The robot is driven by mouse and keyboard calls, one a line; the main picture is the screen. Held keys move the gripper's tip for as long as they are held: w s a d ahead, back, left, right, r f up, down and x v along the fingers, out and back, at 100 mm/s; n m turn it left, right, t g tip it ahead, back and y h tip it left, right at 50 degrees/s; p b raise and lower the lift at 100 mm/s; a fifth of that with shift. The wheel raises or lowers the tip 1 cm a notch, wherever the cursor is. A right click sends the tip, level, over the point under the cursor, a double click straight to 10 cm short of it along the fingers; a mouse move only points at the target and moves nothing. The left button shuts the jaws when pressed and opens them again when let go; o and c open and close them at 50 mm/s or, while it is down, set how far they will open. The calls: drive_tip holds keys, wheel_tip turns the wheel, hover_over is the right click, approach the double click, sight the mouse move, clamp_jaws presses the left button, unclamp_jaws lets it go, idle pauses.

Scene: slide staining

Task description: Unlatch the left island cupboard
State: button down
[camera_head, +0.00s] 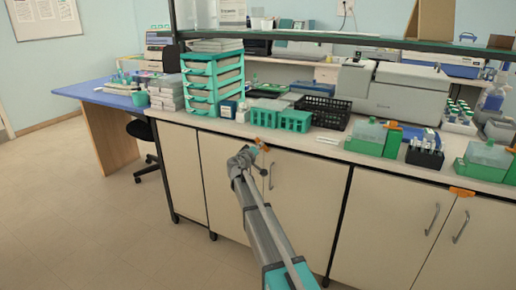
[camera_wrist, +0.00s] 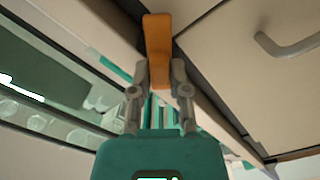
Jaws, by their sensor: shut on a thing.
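The left island cupboard (camera_head: 304,200) has pale doors under the worktop. Its orange latch (camera_head: 262,144) sits at the top of the doors, just below the worktop edge. The latch also shows in the wrist view (camera_wrist: 158,35), standing between the fingertips. My gripper (camera_head: 246,156) is at the latch in the head view, partly covering the left door and its handle area. In the wrist view, my gripper (camera_wrist: 160,72) has one finger on each side of the latch and is shut on it. The right door's handle (camera_head: 270,177) is visible beside my gripper.
The right cupboard (camera_head: 400,215) has its own orange latch (camera_head: 462,192) and two handles. The floor (camera_head: 90,220) at left is clear.

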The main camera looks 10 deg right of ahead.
drive_tip(key=n, duration=0.3)
drive_tip(key=shift+w+n, duration=0.4)
drive_tip(key=shift+n, duration=1.9)
drive_tip(key=c, duration=0.7)
unclamp_jaws()
drive_tip(key=shift+c, duration=0.2)
drive_tip(key=shift+o, duration=0.7)
drive_tip(key=shift+f, duration=0.1)
drive_tip(key=shift+s, duration=0.2)
